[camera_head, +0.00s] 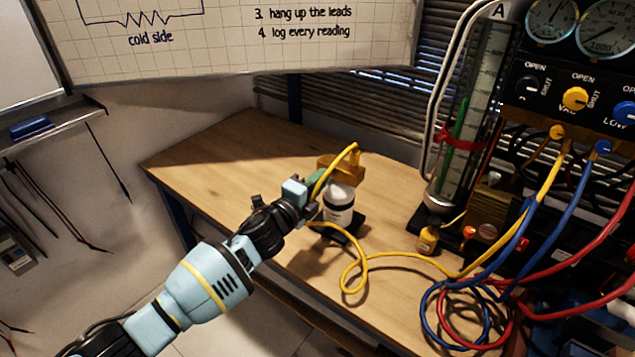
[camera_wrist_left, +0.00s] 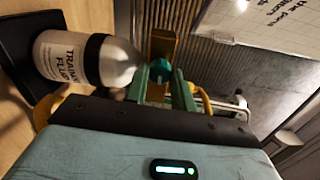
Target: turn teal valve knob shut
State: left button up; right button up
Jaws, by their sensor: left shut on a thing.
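The teal valve knob (camera_wrist_left: 161,71) shows in the left wrist view, between the green fingers of my left gripper (camera_wrist_left: 160,88). My left gripper is shut on the knob. In the head view the left gripper (camera_head: 316,180) reaches in from the left beside a white bottle, and the knob cannot be made out behind the fingers. A brass valve block (camera_head: 345,168) stands behind the bottle, and it also shows just beyond the knob in the left wrist view (camera_wrist_left: 163,43). My right gripper is not in view.
The white training fluid bottle (camera_head: 339,206) stands close by on a black base. A yellow hose (camera_head: 350,270) loops from the valve across the wooden table (camera_head: 230,150). A gauge panel (camera_head: 555,85), glass column (camera_head: 465,130) and coiled hoses stand at right. The table's left part is clear.

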pick_arm(q)
jog(key=shift+a+m, duration=0.1)
jog(key=shift+m, duration=0.4)
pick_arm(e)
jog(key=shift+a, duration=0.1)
pick_arm(q)
jog(key=o, duration=1)
jog(key=shift+s, duration=0.1)
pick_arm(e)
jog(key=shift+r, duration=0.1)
pick_arm(q)
jog(key=p+v, duration=0.1)
jog(key=v, duration=0.6)
jog(key=shift+s+a, duration=0.2)
jog(key=shift+s, duration=0.05)
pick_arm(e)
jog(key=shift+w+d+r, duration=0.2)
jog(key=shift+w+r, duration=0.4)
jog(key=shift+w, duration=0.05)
